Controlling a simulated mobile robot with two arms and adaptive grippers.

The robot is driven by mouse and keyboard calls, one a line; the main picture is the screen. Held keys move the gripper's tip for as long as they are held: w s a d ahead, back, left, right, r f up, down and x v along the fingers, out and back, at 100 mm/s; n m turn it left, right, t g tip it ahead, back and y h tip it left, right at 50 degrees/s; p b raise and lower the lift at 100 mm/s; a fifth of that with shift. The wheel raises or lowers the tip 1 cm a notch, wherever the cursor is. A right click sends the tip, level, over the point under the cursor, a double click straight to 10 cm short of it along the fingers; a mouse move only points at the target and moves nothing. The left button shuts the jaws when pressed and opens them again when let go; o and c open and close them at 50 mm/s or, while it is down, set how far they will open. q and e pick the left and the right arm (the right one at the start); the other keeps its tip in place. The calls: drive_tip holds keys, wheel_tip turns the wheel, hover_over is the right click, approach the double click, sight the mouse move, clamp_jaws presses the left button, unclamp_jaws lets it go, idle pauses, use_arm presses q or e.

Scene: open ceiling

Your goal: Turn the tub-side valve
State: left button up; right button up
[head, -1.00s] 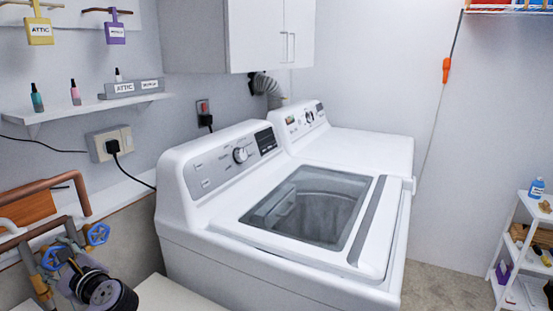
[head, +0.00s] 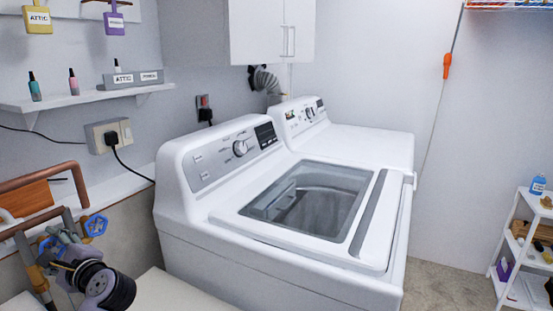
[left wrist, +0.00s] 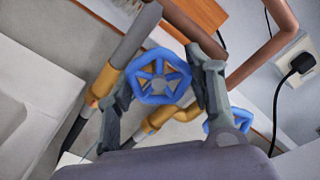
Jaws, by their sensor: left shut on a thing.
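Two blue handwheel valves sit on the pipes at the lower left of the head view. My left gripper (head: 56,248) is at the left valve (head: 45,241), partly covering it. In the left wrist view, that blue wheel (left wrist: 158,76) lies between the two fingers (left wrist: 160,88), which are shut on its rim. The other valve (head: 96,225) stands free to the right, and in the left wrist view it is partly hidden behind the gripper (left wrist: 212,126). I cannot tell from any label which valve is tub-side. My right gripper is not in view.
Copper pipes (head: 72,172) run close around the valves against the wall. A wall socket with a black plug (head: 112,139) is above right. The white washer (head: 190,230) stands to the right, with a pale surface (head: 165,292) in front of it.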

use_arm(q)
drive_tip(key=shift+f, duration=0.15)
drive_tip(key=shift+f+n+b, duration=0.1)
drive_tip(key=shift+n+b, duration=0.35)
drive_tip(key=shift+n, duration=0.15)
drive_tip(key=shift+n+b, duration=0.6)
drive_tip(key=shift+n, duration=0.3)
drive_tip(key=shift+s+n, duration=0.15)
drive_tip(key=shift+n, duration=0.15)
drive_tip(key=shift+r, duration=0.2)
